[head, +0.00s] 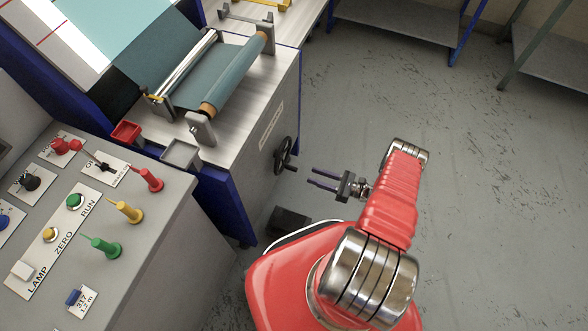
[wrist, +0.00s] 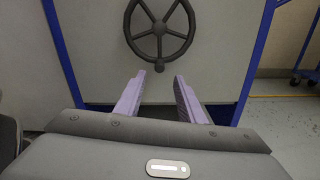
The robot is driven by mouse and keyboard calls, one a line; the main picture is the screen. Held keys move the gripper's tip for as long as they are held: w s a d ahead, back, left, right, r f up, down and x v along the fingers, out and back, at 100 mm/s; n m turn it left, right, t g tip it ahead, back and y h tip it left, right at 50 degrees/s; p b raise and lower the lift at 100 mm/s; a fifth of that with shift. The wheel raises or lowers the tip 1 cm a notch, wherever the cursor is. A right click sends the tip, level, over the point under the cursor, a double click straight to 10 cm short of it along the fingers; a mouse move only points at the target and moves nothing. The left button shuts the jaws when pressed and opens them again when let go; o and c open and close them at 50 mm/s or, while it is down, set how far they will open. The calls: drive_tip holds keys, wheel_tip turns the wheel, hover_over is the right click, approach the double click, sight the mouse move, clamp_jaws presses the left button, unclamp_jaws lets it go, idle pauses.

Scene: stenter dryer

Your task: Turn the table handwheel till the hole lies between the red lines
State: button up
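The black table handwheel (head: 283,156) is mounted on the grey side panel of the blue-framed table (head: 228,165). In the wrist view the handwheel (wrist: 160,28) shows several spokes, with its knob (wrist: 159,66) at the bottom of the rim. My gripper (head: 310,178) is to the right of the handwheel in the head view, apart from it. In the wrist view my gripper (wrist: 158,78) has its two fingers spread, empty, just below the knob. Red lines (head: 48,35) show on the white sheet at the top left. I cannot make out the hole.
A control panel (head: 95,215) with buttons and coloured pegs stands at the left. A teal roll (head: 238,75) lies in brackets on the table top. A dark block (head: 290,221) is on the floor below the handwheel.

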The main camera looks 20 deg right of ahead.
sight(294, 169)
drive_tip(key=x, duration=1)
drive_tip(key=shift+f, duration=0.1)
clamp_jaws()
idle(0.3)
